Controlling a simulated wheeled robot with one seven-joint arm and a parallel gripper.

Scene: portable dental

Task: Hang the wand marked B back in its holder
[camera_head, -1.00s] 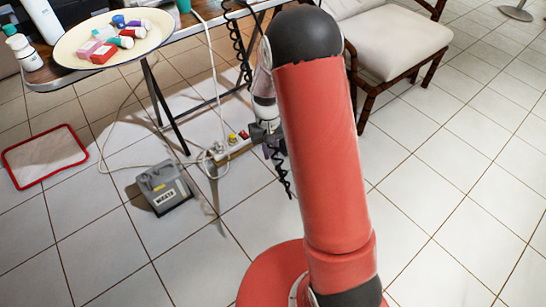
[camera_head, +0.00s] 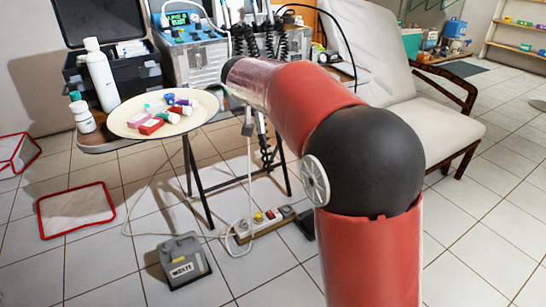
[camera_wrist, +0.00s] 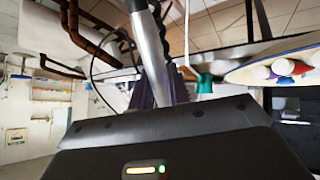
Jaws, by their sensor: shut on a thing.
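In the wrist view, a slim silver-grey wand (camera_wrist: 150,50) stands between the dark purple-grey fingers of my gripper (camera_wrist: 162,92), which is shut on it. No letter is readable on the wand. In the head view, my forearm reaches towards the table and hides my gripper and the wand. Behind the forearm stands a metal dental unit (camera_head: 200,62) with a lit display. Several black coiled cords (camera_head: 240,40) rise beside it. One coiled cord (camera_head: 266,140) hangs below the table edge. I cannot make out the holder's slots.
An oval tray (camera_head: 126,124) of small boxes, a white bottle (camera_head: 101,75) and an open black case (camera_head: 85,80) crowd the table's left. A cream chair (camera_head: 430,110) stands right. A grey box (camera_head: 184,262) and power strip (camera_head: 262,222) lie on the floor.

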